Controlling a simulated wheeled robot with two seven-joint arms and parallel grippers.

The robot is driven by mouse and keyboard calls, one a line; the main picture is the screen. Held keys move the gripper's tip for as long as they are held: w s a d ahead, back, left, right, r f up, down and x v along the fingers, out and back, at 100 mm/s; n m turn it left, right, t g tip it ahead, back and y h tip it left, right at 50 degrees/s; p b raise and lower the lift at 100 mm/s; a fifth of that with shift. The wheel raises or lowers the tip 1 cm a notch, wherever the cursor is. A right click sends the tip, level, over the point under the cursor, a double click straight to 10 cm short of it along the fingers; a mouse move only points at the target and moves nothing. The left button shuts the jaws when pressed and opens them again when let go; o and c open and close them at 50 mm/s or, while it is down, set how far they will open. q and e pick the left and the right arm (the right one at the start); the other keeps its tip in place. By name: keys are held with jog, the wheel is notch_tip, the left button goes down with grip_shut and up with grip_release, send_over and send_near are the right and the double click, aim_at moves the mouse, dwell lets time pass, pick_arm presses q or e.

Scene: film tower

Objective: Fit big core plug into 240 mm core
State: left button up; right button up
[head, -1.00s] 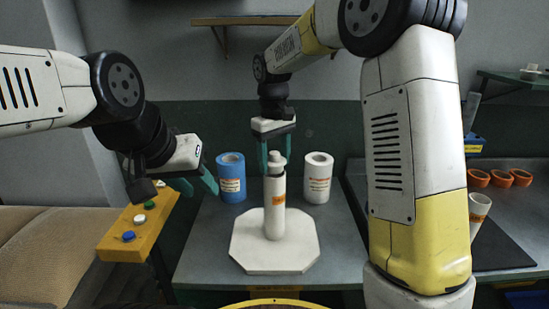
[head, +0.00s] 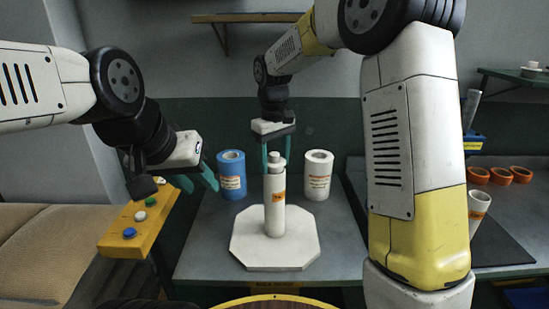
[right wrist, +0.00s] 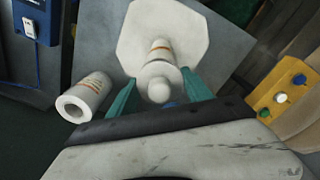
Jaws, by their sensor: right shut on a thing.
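The 240 mm core (head: 275,215) is a white tube with an orange label, upright on a white octagonal plate (head: 250,252). The big core plug (head: 275,161), white with a round knob, is at the core's top end. It also shows in the right wrist view (right wrist: 160,79). My right gripper (head: 276,158) comes down from above, its teal fingers on either side of the plug, shut on it. How deep the plug sits in the core cannot be told. My left gripper (head: 197,181) is open and empty, left of the core.
A blue roll (head: 232,180) and a white roll (head: 318,177) stand behind the core. A yellow button box (head: 142,222) is at left. Three orange rings (head: 500,175) and a white cup-like tube (head: 479,206) are at right. The grey table is clear around the plate.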

jog(key=shift+s+d+f, duration=0.1)
jog(key=shift+d+f, duration=0.1)
jog(key=shift+f, duration=0.45)
jog(key=shift+s+d+f, duration=0.1)
jog(key=shift+d+f, duration=0.1)
jog(key=shift+f, duration=0.45)
jog(key=o, duration=1.4)
jog(key=shift+o, duration=0.2)
jog(key=r, duration=0.7)
jog(key=a+r, duration=0.1)
jog(key=r, duration=0.2)
jog(key=shift+w+r, duration=0.15)
jog(key=shift+r, duration=0.05)
